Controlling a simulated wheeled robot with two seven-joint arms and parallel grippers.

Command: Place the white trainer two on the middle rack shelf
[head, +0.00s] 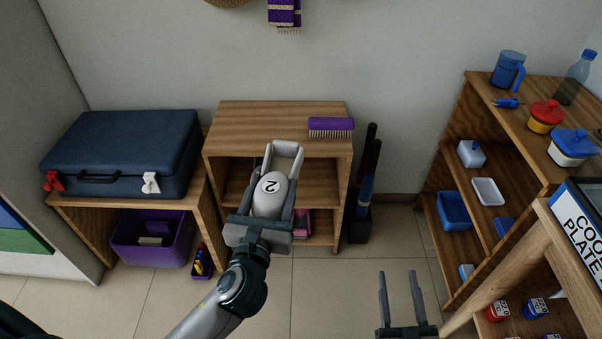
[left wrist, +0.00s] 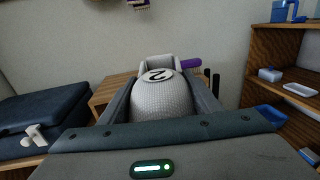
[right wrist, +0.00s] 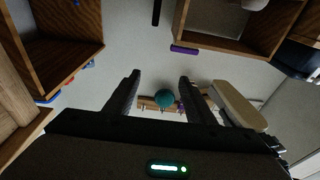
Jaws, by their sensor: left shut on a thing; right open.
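The white trainer two (head: 270,193), marked with a "2", is held in my left gripper (head: 268,205), which is shut on it. It also shows between the fingers in the left wrist view (left wrist: 162,98). In the head view the trainer and gripper are in front of the wooden rack (head: 262,122) and cover part of its openings. The rack's middle shelf (head: 317,206) shows to the right of the trainer. Whether the trainer touches the rack cannot be told. My right gripper (head: 403,300) is open and empty, low over the floor to the right.
A purple brush (head: 331,127) lies on the rack top. A pink item (head: 302,222) is in the rack's lowest space. A blue suitcase (head: 123,152) lies on a bench at left. A dark bin with umbrellas (head: 361,225) stands right of the rack. A wooden shelf unit (head: 456,190) stands at right.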

